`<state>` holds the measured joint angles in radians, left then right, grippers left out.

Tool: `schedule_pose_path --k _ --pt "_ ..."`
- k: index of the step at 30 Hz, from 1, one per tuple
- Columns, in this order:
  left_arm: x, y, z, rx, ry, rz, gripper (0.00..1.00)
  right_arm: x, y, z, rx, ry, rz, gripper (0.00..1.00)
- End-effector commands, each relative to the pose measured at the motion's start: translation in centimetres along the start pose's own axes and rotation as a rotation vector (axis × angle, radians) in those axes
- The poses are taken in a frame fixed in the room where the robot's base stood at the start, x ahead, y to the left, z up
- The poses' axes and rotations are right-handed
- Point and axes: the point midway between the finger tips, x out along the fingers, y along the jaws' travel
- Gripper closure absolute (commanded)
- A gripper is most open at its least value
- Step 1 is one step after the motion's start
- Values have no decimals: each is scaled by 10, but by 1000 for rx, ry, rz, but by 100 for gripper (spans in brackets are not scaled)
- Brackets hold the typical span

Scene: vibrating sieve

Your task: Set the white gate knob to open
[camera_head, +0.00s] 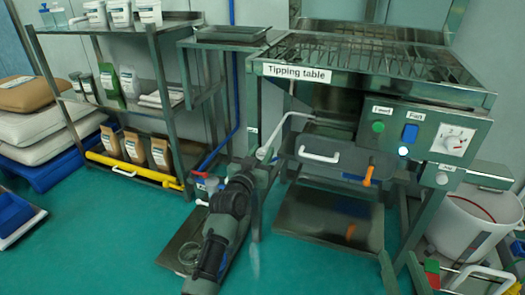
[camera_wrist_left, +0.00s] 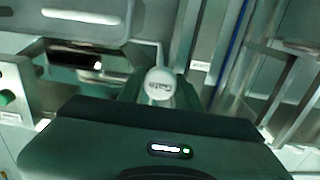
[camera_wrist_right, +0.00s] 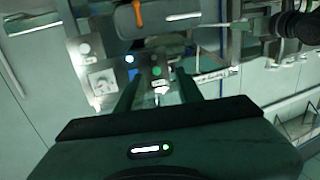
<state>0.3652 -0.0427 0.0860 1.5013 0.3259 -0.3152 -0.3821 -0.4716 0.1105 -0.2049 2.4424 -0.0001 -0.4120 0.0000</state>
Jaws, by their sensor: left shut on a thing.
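A small white knob (camera_head: 262,153) sits on the left front leg of the tipping table, below a small label. My left gripper (camera_head: 257,166) is at it. In the left wrist view the knob's round white face (camera_wrist_left: 160,83) with small lettering shows between the fingertips (camera_wrist_left: 160,95), and the gripper is shut on it. The lettering is too small to read. My right gripper (camera_head: 402,268) is low in front of the table's right side, with its fingers apart and empty; the right wrist view also shows the gap between them (camera_wrist_right: 160,95).
The control panel (camera_head: 388,148) carries a green button (camera_head: 378,127), a blue switch (camera_head: 410,133) and a dial (camera_head: 453,140). A white bucket (camera_head: 465,225) stands right; a shelf rack (camera_head: 160,90) stands left.

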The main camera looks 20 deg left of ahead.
Motion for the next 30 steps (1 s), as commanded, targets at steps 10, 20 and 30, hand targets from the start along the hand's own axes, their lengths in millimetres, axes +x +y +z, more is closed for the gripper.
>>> schedule_pose_path --k 10,20,30 --pt "0 0 0 0 1 -1 46 0 0 0 0 3 0 64" --pt "-2 0 0 0 1 0 46 0 0 -1 0 0 0 64" --pt "-40 -1 -1 2 -1 -1 46 -16 8 52 -3 -291 17 64"
